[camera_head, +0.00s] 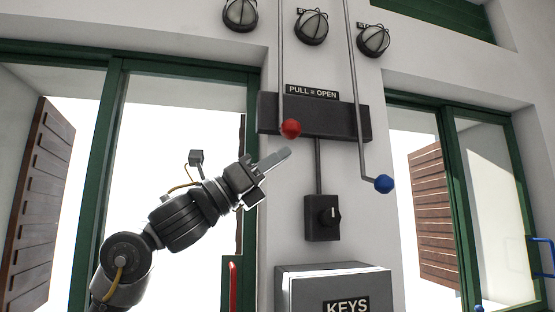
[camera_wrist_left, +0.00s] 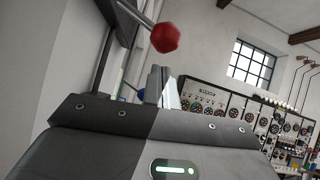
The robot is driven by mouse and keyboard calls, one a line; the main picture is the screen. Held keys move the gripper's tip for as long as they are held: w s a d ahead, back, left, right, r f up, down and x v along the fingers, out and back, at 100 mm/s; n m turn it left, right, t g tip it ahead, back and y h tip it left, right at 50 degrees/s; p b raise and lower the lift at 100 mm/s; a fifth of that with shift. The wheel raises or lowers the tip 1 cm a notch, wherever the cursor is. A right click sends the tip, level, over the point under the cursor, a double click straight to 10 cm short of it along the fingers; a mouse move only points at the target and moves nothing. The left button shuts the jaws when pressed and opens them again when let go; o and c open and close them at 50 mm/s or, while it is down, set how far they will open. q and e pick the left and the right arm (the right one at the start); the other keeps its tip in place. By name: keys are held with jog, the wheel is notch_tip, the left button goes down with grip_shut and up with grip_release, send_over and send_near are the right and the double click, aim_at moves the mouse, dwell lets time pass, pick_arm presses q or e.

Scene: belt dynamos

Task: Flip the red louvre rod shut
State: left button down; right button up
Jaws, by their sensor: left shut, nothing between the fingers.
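The red louvre rod is a thin grey rod ending in a red knob (camera_head: 291,128), hanging in front of the dark box (camera_head: 345,120) under the "PULL = OPEN" sign. The red knob also shows in the left wrist view (camera_wrist_left: 165,38), above the fingers. My left gripper (camera_head: 286,154) is shut and empty, its fingertips just below the red knob in the head view. A small gap shows between them there. The fingers also show in the left wrist view (camera_wrist_left: 158,84). My right gripper is not in view.
A second rod with a blue knob (camera_head: 384,184) hangs to the right. A dark switch box (camera_head: 322,218) and a "KEYS" box (camera_head: 335,285) are below. Green-framed windows with brown shutters (camera_head: 40,200) flank the wall. A gauge panel (camera_wrist_left: 225,105) stands farther off.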

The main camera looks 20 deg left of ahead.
pick_arm(q)
jog(key=f+b+v, duration=0.1)
jog(key=b+v, duration=0.4)
jog(key=v, duration=0.6)
jog(key=shift+w+d+f, duration=0.15)
jog(key=shift+d+f, duration=0.05)
jog(key=shift+f, duration=0.05)
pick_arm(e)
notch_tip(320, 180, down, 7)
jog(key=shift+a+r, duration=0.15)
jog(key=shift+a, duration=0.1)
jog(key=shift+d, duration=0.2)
